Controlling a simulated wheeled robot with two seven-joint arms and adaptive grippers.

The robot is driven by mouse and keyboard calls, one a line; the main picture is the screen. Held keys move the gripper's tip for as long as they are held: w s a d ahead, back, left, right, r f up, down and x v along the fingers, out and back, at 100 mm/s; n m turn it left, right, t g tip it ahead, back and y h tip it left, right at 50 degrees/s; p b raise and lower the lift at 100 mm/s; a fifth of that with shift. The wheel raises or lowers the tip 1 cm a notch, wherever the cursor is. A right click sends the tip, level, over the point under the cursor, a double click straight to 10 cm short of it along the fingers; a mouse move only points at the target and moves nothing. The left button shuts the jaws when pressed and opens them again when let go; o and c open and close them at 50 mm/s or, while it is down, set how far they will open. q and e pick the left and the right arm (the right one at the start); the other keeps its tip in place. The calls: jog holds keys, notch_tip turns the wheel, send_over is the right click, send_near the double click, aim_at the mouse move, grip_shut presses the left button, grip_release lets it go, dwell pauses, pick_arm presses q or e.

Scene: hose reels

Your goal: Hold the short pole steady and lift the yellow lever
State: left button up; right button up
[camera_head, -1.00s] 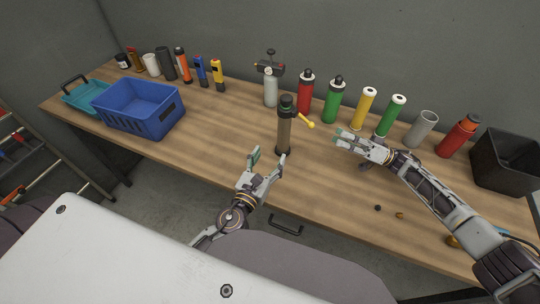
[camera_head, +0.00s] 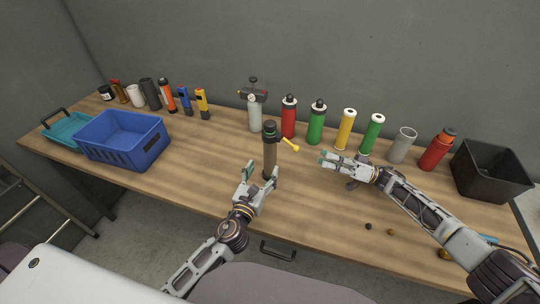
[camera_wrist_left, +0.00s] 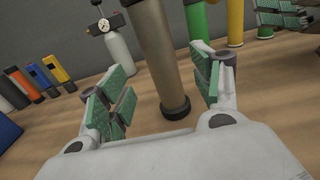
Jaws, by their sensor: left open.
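The short pole (camera_head: 269,160) stands upright on the wooden table, brown with a dark green top. The yellow lever (camera_head: 290,146) sticks out from its top to the right and slopes slightly down. My left gripper (camera_head: 261,179) is open in front of the pole. In the left wrist view the pole (camera_wrist_left: 158,50) rises between the open fingers of my left gripper (camera_wrist_left: 160,98), just beyond their tips, with gaps on both sides; its top is out of that view. My right gripper (camera_head: 322,160) is right of the pole, its fingers pointing left below the lever; it looks empty.
A blue crate (camera_head: 150,151) and a teal tray (camera_head: 58,137) stand at the left. A row of bottles and tubes, with a grey canister (camera_head: 254,115), lines the back. A black bin (camera_head: 508,184) is at the right. The table left of the pole is clear.

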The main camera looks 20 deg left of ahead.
aim_at(268, 160)
pick_arm(q)
jog(key=shift+w+d, duration=0.15)
jog(key=shift+w, duration=1.95)
jog(key=shift+w+d, duration=0.15)
jog(key=shift+w, duration=1.9)
